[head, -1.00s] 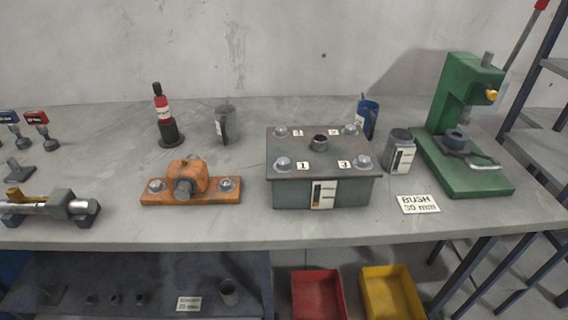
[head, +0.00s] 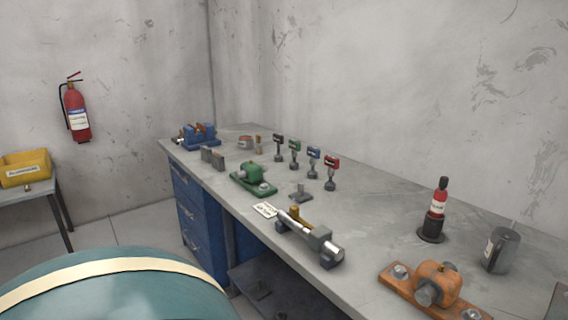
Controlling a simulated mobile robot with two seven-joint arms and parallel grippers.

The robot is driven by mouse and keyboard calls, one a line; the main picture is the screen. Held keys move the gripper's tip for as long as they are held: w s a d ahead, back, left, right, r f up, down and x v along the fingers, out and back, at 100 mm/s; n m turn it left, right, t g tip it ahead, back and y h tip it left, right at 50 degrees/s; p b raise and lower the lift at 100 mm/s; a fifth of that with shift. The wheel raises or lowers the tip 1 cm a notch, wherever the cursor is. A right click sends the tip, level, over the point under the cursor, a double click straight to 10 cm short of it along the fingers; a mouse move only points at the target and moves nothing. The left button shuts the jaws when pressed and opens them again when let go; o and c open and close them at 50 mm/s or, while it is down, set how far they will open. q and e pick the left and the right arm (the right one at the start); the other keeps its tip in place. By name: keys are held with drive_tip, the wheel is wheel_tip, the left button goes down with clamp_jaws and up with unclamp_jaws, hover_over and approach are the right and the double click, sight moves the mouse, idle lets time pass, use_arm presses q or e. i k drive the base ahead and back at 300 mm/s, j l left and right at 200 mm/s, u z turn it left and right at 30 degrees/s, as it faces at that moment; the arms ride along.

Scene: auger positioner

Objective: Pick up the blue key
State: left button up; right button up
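The blue key (head: 313,161) stands upright on the grey workbench, its blue labelled head on a dark stem and base. It is in a row of similar upright pieces, between the green-headed one (head: 295,153) on its left and the red-headed one (head: 331,172) on its right. A black-headed one (head: 279,146) stands at the left end of the row. Neither of my grippers shows in the head view.
On the workbench (head: 385,230), a roller shaft (head: 308,238), green bearing block (head: 252,178) and small dark stand (head: 301,193) lie in front of the row. An orange bearing block (head: 437,286) is at right. A large teal rounded shape (head: 110,290) fills the lower left.

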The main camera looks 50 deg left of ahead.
sight(315, 154)
drive_tip(key=u, duration=1.5)
drive_tip(key=i+j, duration=0.2)
drive_tip(key=j, duration=0.25)
drive_tip(key=i+j+u, duration=0.1)
drive_tip(key=j, duration=0.3)
drive_tip(key=i+j, duration=0.25)
drive_tip(key=j, duration=0.2)
drive_tip(key=i+j, duration=0.2)
drive_tip(key=j, duration=0.2)
drive_tip(key=i+j+u, duration=0.1)
drive_tip(key=j, duration=0.3)
drive_tip(key=i, duration=0.1)
